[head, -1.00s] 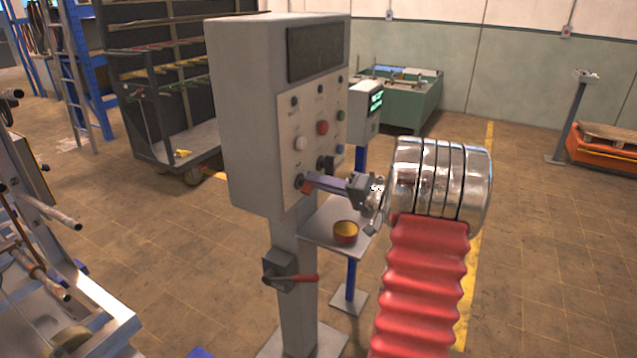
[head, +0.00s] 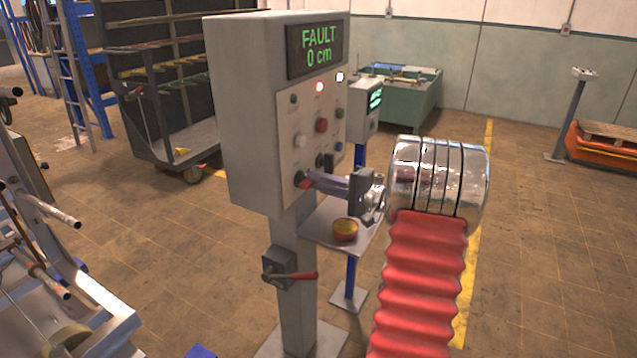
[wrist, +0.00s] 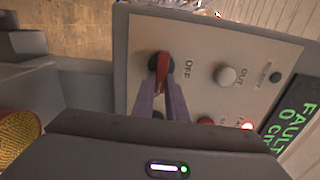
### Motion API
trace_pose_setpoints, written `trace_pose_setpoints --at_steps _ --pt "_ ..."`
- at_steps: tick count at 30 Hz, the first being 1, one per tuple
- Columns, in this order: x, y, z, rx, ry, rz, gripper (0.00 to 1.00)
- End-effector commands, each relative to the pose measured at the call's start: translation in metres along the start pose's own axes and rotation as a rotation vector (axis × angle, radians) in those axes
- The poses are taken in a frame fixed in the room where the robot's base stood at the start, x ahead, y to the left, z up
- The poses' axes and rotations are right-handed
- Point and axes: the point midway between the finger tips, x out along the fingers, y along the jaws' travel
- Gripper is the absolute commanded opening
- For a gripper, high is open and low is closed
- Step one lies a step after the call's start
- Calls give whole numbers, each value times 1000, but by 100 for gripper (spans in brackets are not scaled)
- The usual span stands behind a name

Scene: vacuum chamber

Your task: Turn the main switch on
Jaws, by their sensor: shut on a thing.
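The grey control cabinet (head: 250,115) stands on a post, its front panel facing right. The main switch, a red handle on a dark round base (wrist: 162,66), is low on the panel beside an "OFF" label in the wrist view. My gripper (wrist: 163,88) is shut on the red handle, one finger on each side. In the head view my gripper (head: 309,181) reaches the panel from the right and its fingers mostly hide the handle. The display (head: 317,47) reads "FAULT 0 cm" in green. A red lamp (head: 319,87) and a white lamp (head: 339,77) are lit.
A red-handled lever (head: 296,275) sticks out from the post below. A small shelf holds a red and yellow round container (head: 345,230) under my gripper. A second post with a green screen (head: 375,98) stands behind.

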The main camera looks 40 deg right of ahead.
Motion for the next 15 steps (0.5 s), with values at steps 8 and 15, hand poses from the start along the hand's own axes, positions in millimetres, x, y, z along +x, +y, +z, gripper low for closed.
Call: trace_pose_setpoints --at_steps 8,15 --pt "-2 3 -3 5 10 4 13" --pt "-1 2 -2 3 6 2 30"
